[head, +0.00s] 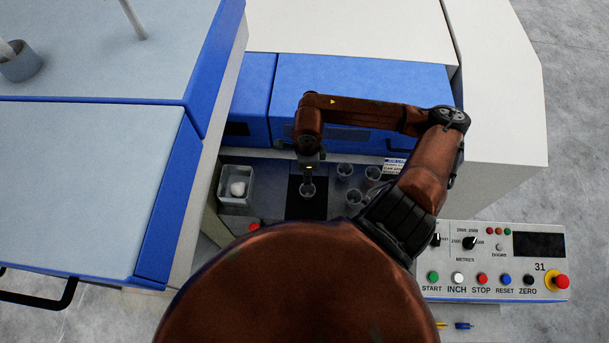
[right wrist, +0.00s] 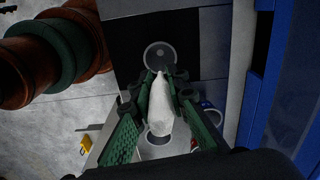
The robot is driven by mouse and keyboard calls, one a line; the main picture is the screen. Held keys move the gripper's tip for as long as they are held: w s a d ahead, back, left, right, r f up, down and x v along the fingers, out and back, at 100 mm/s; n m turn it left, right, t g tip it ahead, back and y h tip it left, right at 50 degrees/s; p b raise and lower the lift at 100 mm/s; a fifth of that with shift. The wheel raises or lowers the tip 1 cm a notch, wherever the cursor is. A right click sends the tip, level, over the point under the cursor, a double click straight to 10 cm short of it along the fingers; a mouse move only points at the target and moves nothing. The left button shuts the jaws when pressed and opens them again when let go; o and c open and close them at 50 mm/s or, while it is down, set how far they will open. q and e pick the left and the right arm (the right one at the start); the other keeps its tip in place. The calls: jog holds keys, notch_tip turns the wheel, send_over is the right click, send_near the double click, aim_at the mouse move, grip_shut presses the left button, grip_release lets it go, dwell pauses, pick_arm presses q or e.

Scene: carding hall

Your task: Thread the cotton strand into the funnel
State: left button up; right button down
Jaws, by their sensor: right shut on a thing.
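The cotton strand (right wrist: 161,108) is a white, tapered tuft between the green finger pads of my right gripper (right wrist: 158,98). Its narrow tip points at the funnel (right wrist: 160,55), a round grey mouth with a small dark hole, set against a dark panel. The tip lies at the near rim of the mouth in the right wrist view; I cannot tell whether it touches. In the head view my right gripper (head: 308,170) points down over the funnel (head: 307,190), and the strand is hidden there. My left gripper is not in view.
A grey tray (head: 223,200) with white cotton (head: 237,188) stands left of the funnel. Several clear cups (head: 345,171) stand to its right. A blue machine front (head: 360,85) rises behind. A control panel (head: 490,265) with buttons lies at the right.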

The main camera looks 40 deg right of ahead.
jog(key=shift+f+b, duration=1.3)
jog(key=shift+f, duration=1.25)
jog(key=shift+f+b, duration=2.1)
jog(key=shift+f, duration=0.1)
jog(key=c, duration=1.8)
grip_release()
notch_tip(320, 180, up, 12)
jog(key=shift+r, duration=0.1)
